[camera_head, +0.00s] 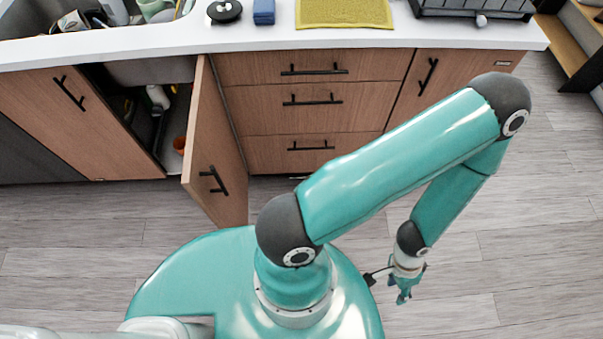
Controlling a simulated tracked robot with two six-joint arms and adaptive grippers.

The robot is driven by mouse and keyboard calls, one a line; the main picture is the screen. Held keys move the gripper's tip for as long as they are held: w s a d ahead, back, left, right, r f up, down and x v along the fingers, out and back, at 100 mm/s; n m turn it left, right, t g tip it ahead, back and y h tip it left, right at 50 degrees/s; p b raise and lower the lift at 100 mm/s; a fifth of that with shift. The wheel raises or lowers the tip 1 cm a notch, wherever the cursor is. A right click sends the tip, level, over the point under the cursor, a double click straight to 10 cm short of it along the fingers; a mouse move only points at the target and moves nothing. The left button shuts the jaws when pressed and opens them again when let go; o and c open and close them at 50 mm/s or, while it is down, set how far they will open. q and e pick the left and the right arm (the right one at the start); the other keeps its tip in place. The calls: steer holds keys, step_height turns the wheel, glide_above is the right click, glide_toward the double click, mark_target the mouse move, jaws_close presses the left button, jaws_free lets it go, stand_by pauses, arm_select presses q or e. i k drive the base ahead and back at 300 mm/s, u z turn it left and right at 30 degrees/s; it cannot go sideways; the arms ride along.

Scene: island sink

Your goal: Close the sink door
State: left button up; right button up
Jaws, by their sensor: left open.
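The sink door (215,155) is a brown wood-grain panel with a black bar handle (213,180). It stands swung open, out from the cabinet front towards me, hinged beside the drawers. The open cabinet (168,152) shows to its left, with bottles and other items inside. My left gripper (404,292) is small in view at the lower right, low over the floor, open and empty. It is well to the right of the door and apart from it. My right gripper is not in view.
The neighbouring door (80,115) on the left is shut. Shut drawers (305,110) and another shut door (445,80) are on the right. The white countertop (360,38) holds a yellow mat (343,13) and a dish rack. The grey floor (530,240) is clear.

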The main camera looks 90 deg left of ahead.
mark_target(215, 175)
steer(key=z, duration=0.3)
steer(key=i, duration=0.6)
steer(key=u, duration=2.15)
steer(key=i, duration=0.25)
steer(key=u, duration=2.15)
